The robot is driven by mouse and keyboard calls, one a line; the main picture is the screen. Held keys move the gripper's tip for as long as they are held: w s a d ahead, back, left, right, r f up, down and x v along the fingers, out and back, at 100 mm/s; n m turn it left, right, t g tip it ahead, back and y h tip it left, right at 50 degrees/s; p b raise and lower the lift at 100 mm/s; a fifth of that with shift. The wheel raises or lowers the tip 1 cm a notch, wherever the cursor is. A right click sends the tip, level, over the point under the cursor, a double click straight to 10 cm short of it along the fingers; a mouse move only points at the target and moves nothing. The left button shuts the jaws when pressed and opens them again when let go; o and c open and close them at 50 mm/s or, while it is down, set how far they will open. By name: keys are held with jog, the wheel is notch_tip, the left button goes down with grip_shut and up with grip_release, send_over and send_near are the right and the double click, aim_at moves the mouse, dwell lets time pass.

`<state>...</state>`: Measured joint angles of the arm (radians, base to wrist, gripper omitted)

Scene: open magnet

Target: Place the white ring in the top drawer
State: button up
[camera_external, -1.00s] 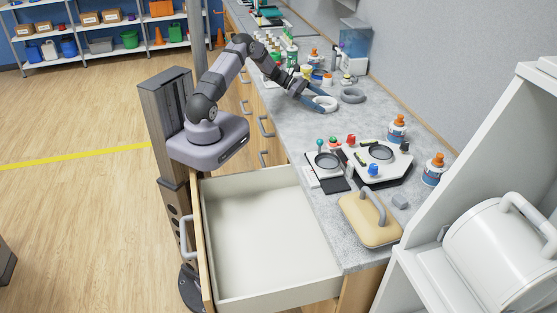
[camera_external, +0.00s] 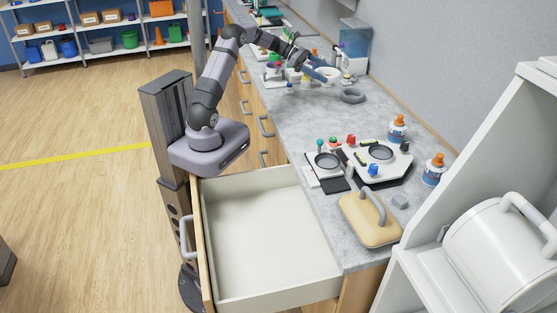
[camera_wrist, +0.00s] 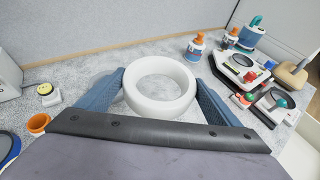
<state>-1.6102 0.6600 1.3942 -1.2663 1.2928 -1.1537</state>
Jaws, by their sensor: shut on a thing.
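The white ring (camera_wrist: 160,110) is between the two blue fingers of my gripper (camera_wrist: 160,92) in the wrist view, with a finger pressed to each side. In the external view the white ring (camera_external: 330,74) is held by my gripper (camera_external: 318,73) above the far part of the grey counter. My gripper is shut on the ring. The top drawer (camera_external: 260,235) is pulled open at the front of the counter, beside my base. It looks empty.
Bottles and small items crowd the far counter. A white device (camera_external: 382,155), two orange-capped bottles (camera_external: 433,170) and a beige handled board (camera_external: 368,222) stand nearer the drawer. The counter middle is clear.

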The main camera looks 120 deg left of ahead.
notch_tip(320, 180, up, 7)
jog(key=p, duration=0.3)
jog(key=shift+r, duration=0.15)
dwell(0.3)
dwell(0.8)
jog(key=p, duration=0.4)
send_over(319, 104)
notch_tip(319, 104, down, 11)
jog(key=shift+s+a, duration=0.1)
jog(key=shift+s, duration=0.05)
jog(key=shift+f, duration=0.2)
jog(key=shift+f+b, duration=3.85)
jog(key=shift+f, duration=1)
